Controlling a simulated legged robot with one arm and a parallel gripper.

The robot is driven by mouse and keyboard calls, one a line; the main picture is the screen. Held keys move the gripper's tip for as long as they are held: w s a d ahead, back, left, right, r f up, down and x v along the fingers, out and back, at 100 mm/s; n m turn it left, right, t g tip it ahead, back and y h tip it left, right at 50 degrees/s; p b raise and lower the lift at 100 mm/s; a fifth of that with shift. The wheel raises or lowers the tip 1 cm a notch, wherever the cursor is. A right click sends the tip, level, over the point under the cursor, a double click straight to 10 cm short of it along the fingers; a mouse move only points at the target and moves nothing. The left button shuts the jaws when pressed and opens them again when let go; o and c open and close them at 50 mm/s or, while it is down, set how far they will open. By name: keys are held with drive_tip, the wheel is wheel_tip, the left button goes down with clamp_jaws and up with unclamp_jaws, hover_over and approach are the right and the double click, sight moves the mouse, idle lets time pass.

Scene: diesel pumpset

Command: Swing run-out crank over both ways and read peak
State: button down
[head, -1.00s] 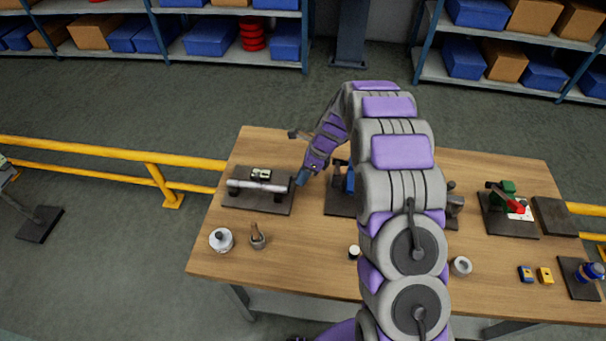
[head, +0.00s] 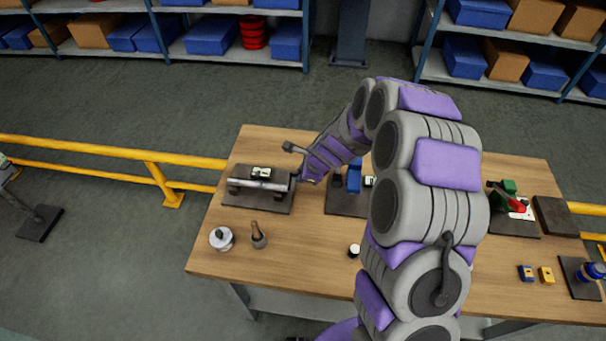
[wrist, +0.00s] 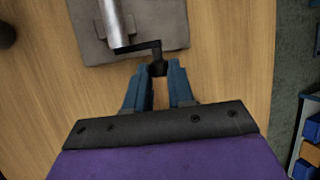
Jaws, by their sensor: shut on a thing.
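The run-out rig (head: 258,190) stands on a dark plate near the left of the table, with a silver shaft (head: 262,184) lying across it and a small dial or display (head: 261,173) on top. In the wrist view the shaft (wrist: 115,25) ends in a black crank (wrist: 140,48) with a short knob (wrist: 158,66). My gripper (wrist: 160,82), with blue fingers, is shut on the crank knob at the shaft's right end. In the head view my gripper (head: 300,178) is small and partly hidden by the wrist. The dial reading is too small to tell.
A white round pot (head: 221,239) and a holder with a brown handle (head: 259,235) stand in front of the rig. Another fixture with blue parts (head: 350,180) is close to the right of my gripper. A yellow rail (head: 110,150) runs left of the table.

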drive_tip(key=shift+s+r+t, duration=0.1)
drive_tip(key=shift+s+t, duration=0.1)
drive_tip(key=shift+t, duration=0.1)
idle(0.4)
drive_tip(key=c, duration=1)
unclamp_jaws()
